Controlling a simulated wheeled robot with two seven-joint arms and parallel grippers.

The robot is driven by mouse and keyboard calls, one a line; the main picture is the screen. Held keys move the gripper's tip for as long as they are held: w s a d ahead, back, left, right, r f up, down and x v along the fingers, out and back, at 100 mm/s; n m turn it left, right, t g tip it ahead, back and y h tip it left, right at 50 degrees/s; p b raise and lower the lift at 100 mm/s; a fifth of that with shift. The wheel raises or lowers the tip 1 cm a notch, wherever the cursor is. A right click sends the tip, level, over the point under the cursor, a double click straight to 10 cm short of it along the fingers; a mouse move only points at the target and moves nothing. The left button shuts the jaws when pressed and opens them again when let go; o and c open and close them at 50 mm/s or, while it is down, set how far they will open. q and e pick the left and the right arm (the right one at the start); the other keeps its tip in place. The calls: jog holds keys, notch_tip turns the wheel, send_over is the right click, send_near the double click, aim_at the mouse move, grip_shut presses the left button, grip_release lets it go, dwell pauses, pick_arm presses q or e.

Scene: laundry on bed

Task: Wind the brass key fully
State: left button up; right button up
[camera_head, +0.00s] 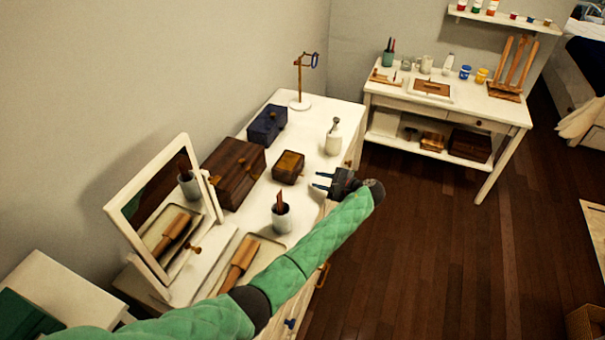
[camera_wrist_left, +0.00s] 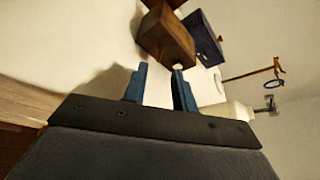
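A small wooden box (camera_head: 288,167) stands on the white dresser, with a tiny brass-coloured piece at its left side that may be the brass key; it is too small to be sure. In the left wrist view the box (camera_wrist_left: 165,42) lies just beyond the fingertips, and no key is clear on its visible faces. My left gripper (camera_head: 318,181) is to the right of the box, above the dresser's front edge. Its two blue fingers, also in the left wrist view (camera_wrist_left: 160,70), are apart with nothing between them. My right gripper is not in view.
A larger dark wooden box (camera_head: 232,172), a blue box (camera_head: 267,125), a white pump bottle (camera_head: 333,138) and a grey cup (camera_head: 281,217) stand around the small box. A mirror (camera_head: 130,210) stands at the left. The dresser top (camera_head: 312,128) has bare patches between them.

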aim_at(303, 176)
pick_arm(q)
jog(key=p+x, duration=0.2)
jog(key=x, duration=0.3)
jog(key=shift+w+a+r, duration=0.15)
jog(key=shift+w+a+f+p, duration=0.25)
jog(key=shift+a+p, duration=0.1)
jog(key=shift+a, duration=0.1)
jog(key=shift+f, duration=0.1)
grip_shut()
